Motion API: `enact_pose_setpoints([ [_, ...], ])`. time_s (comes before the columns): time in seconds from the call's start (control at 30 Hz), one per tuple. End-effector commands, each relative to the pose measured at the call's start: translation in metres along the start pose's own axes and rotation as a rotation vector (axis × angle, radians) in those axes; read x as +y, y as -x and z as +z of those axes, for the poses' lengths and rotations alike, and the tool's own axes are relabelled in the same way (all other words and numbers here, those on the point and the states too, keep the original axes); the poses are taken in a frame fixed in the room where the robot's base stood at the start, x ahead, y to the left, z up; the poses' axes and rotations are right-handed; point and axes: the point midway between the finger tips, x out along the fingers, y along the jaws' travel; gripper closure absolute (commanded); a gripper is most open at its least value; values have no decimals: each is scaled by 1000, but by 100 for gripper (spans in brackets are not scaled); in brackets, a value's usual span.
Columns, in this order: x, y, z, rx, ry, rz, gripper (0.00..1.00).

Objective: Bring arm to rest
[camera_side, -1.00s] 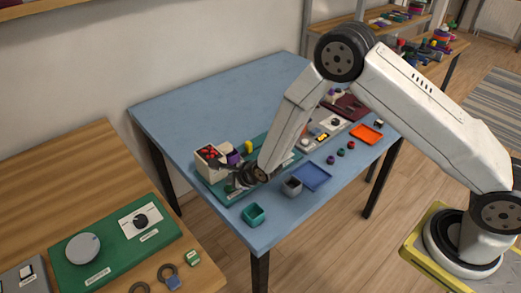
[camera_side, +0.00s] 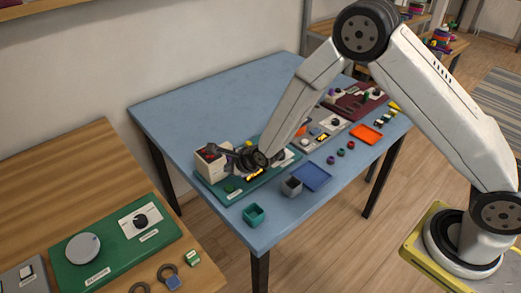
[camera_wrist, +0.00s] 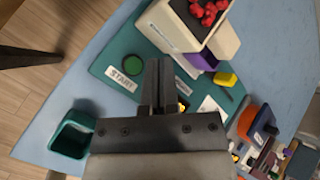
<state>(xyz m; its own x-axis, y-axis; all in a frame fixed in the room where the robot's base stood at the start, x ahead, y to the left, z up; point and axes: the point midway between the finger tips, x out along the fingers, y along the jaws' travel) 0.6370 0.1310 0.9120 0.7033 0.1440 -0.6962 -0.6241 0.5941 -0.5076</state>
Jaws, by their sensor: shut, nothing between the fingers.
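My gripper (camera_side: 226,151) hangs over the green board (camera_side: 232,193) on the blue table, its fingers pointing left toward the white box (camera_side: 207,168). In the wrist view, the two fingers of my gripper (camera_wrist: 158,66) are together with nothing between them. They show in front of the green board (camera_wrist: 118,48), between a dark green round button (camera_wrist: 132,64) with a START label (camera_wrist: 122,79) and a purple piece (camera_wrist: 203,60). Whether the fingers touch anything cannot be told, but they look raised. Part of the board is hidden behind my gripper.
A teal bin (camera_side: 254,215), a grey cup (camera_side: 291,186), a blue tray (camera_side: 312,177) and an orange tray (camera_side: 366,133) lie along the table's near side. The box holds red pieces (camera_wrist: 208,11). The back of the blue table (camera_side: 220,95) is clear.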

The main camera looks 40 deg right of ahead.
Motion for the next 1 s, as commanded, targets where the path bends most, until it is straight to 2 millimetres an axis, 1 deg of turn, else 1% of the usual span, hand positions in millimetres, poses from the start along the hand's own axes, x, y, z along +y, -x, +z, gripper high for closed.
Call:
enact_pose_setpoints([
  [0.43, 0, 0, 0, 1, 2, 1, 100],
  [0.57, -2, 3, -1, 5, 25, 4, 100],
  [0.77, -8, 18, -6, 31, 150, 24, 100],
  [0.87, -12, 31, -10, 50, 257, 45, 100],
  [1.0, -18, 53, -18, 77, 435, 84, 100],
])
